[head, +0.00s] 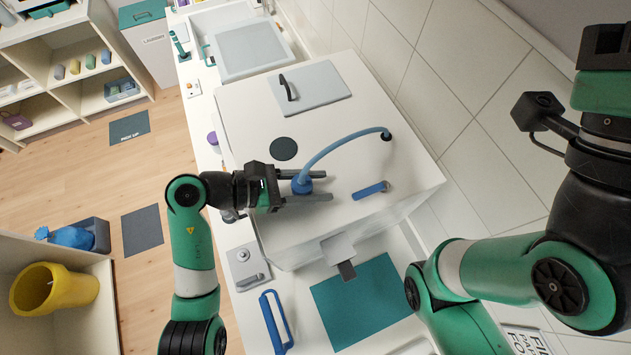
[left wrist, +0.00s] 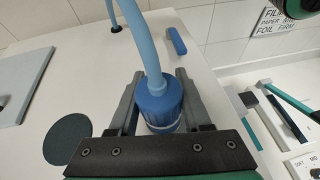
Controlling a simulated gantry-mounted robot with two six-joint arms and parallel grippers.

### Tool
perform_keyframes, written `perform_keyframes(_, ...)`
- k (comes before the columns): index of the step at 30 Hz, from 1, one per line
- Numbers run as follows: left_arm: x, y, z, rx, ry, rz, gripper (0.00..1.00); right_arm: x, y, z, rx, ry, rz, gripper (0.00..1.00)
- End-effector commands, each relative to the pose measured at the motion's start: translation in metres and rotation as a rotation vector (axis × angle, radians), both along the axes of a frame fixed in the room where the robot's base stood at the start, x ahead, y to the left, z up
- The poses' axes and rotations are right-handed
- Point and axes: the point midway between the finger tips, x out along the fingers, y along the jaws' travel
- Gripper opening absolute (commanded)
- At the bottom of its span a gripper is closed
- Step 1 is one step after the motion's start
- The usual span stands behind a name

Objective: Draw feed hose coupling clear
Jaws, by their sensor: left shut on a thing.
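The feed hose (head: 340,143) is light blue and arches from a dark fitting (head: 386,135) in the white top to a darker blue coupling (head: 302,186). My left gripper (head: 306,186) is shut on the coupling, with a grey finger on either side. The left wrist view shows the ribbed coupling (left wrist: 160,108) upright between the fingers, with the hose (left wrist: 143,45) rising from it. Its lower end is hidden, so I cannot tell whether it touches the top. My right gripper's body (head: 605,50) is at the upper right; its fingers are not visible.
The white housing top (head: 245,120) carries a grey hatch (head: 313,85) with a dark handle, a dark round disc (head: 283,149) and a blue bar handle (head: 370,190). A teal mat (head: 365,300) lies in front. A blue handle (head: 274,322) lies at the counter's left edge.

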Motion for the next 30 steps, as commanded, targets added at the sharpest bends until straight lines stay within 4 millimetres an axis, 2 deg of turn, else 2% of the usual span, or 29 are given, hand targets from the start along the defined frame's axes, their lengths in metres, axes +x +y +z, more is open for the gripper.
perform_keyframes(14, 0.000, 0.000, 0.002, -0.001, -0.001, 0.000, 0.00, 0.000, 0.000, 0.001, 0.000, 0.000, 0.000, 0.00)
perform_keyframes(30, 0.000, 0.000, 0.021, -0.001, -0.002, -0.001, 0.00, 0.000, 0.000, 0.015, 0.000, 0.000, 0.000, 0.00)
